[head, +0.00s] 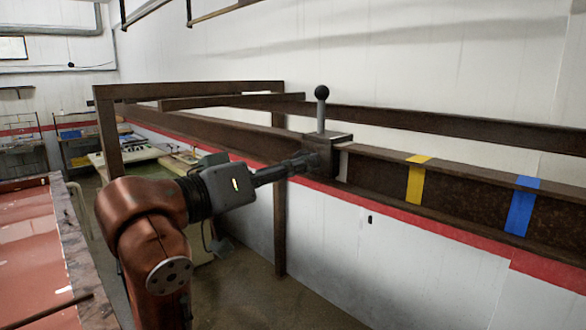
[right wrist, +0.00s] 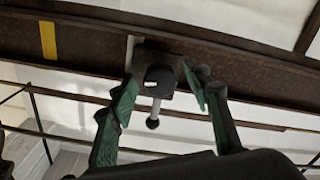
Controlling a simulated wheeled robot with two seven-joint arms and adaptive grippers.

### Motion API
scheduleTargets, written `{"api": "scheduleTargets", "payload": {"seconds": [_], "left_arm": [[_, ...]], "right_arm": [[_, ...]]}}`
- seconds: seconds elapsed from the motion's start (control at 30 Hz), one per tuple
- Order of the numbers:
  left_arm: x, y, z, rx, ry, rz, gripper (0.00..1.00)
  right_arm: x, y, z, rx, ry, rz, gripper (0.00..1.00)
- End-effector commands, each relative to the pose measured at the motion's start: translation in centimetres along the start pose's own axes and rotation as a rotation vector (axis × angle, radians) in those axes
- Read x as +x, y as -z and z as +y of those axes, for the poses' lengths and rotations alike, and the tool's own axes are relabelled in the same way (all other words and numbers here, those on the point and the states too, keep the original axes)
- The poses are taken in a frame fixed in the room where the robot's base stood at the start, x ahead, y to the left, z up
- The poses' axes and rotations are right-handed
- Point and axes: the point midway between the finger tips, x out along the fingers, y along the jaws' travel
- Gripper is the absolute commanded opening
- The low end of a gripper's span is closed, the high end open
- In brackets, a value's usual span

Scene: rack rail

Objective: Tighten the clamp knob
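A dark clamp (head: 340,139) sits on the brown rail (head: 465,186), with an upright lever (head: 321,115) ending in a black ball. In the right wrist view, a dark round clamp knob (right wrist: 160,77) faces the camera, and the lever (right wrist: 154,110) points down in the picture. My right gripper (head: 308,162) reaches the clamp's front face. Its green-padded fingers (right wrist: 163,88) are apart, one on each side of the knob, with visible gaps. The knob is mostly hidden by the fingers in the head view. My left gripper is not in view.
The rail carries a white band (head: 343,163) right beside the clamp, a yellow band (head: 417,180) and a blue band (head: 522,205) farther right. A brown frame post (head: 280,230) stands below the rail. A red-topped table (head: 30,240) is at left.

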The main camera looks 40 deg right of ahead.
Motion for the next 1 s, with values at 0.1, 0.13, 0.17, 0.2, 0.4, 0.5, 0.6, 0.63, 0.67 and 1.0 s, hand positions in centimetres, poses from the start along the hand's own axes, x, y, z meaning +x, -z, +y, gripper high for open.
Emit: {"api": "scheduleTargets", "payload": {"seconds": [0.1,0.13,0.17,0.2,0.4,0.5,0.6,0.63,0.67,1.0], "left_arm": [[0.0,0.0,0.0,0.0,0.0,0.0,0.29],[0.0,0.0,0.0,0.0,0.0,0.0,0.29],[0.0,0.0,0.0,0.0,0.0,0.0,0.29],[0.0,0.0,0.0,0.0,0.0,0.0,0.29],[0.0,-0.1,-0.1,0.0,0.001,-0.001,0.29],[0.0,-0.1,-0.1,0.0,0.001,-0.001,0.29],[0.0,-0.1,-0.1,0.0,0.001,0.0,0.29],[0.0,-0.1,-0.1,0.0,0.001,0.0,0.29],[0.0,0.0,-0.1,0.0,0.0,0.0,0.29],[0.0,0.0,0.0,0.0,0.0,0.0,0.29]], "right_arm": [[0.0,0.0,0.0,0.0,-0.001,0.001,0.47],[0.0,0.1,0.0,0.0,-0.001,0.001,0.47],[0.0,0.1,0.1,0.0,-0.001,0.001,0.47],[0.0,0.1,0.1,0.0,-0.001,0.001,0.47],[-1.2,0.1,0.0,0.0,0.0,0.004,0.47],[-2.8,0.1,0.0,-0.001,0.001,0.004,0.47],[-5.0,0.1,0.0,-0.001,0.001,0.005,0.47],[-5.6,0.1,0.0,-0.001,0.001,0.005,0.47],[-6.3,0.2,0.0,-0.001,0.001,0.006,0.47],[-11.5,0.1,0.0,0.0,0.0,0.002,0.47]]}}
